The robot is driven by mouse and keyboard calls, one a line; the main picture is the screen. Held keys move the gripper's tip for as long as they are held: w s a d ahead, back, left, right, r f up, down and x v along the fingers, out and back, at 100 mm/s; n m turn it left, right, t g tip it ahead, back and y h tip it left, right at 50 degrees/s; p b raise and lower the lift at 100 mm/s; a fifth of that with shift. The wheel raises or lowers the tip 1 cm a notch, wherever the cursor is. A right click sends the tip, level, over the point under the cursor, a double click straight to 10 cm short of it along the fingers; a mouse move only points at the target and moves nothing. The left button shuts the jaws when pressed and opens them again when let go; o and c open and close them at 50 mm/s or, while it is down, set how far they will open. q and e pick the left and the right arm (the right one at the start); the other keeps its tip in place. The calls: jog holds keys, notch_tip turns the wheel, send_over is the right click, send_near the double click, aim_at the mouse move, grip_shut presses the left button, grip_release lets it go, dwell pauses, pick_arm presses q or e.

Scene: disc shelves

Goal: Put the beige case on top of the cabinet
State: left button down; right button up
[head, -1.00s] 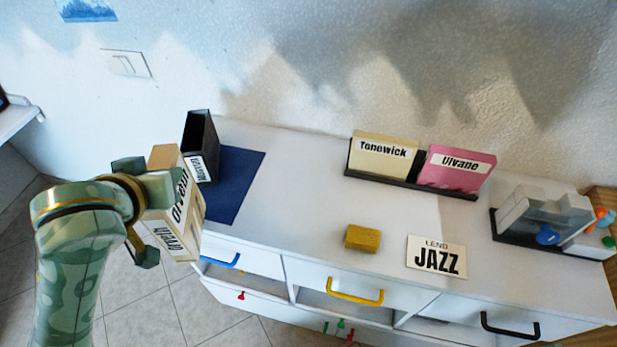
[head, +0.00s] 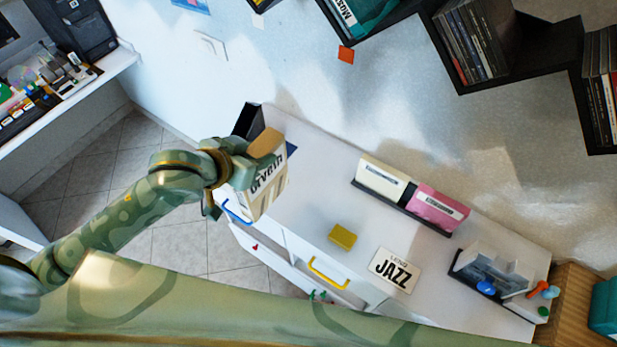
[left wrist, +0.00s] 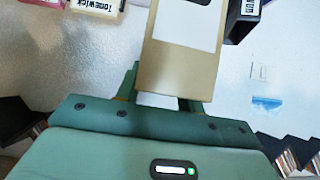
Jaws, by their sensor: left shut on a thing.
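The beige case (head: 265,187), with dark lettering on its white label, is held tilted by my left gripper (head: 236,172). In the head view it overlaps the left end of the white cabinet's top (head: 318,190); I cannot tell its height above it. In the left wrist view the case (left wrist: 178,75) stands out between the two green fingers (left wrist: 165,95), which are shut on it. The case and gripper hide most of the dark blue mat (head: 291,149) on the cabinet. My right gripper is not in view.
On the cabinet are a black holder (head: 248,122) at the left end, cream (head: 382,176) and pink (head: 438,206) cases in a dark rack, a yellow block (head: 342,236), a JAZZ sign (head: 394,269) and a grey holder (head: 490,268). Dark wall shelves (head: 520,70) hang above.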

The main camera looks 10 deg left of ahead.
pick_arm(q)
jog(key=s+d+f+b+x, duration=0.1)
jog(key=b+x, duration=0.1)
jog(key=x, duration=0.7)
jog(key=s+d+f+b+x, duration=0.1)
jog(key=b+x, duration=0.1)
jog(key=x, duration=0.7)
jog(key=shift+s+d, duration=0.3)
jog(key=shift+d, duration=0.15)
jog(key=c, duration=0.9)
grip_release()
jog(key=shift+f, duration=0.1)
jog(key=p+v, duration=0.3)
jog(key=v, duration=0.9)
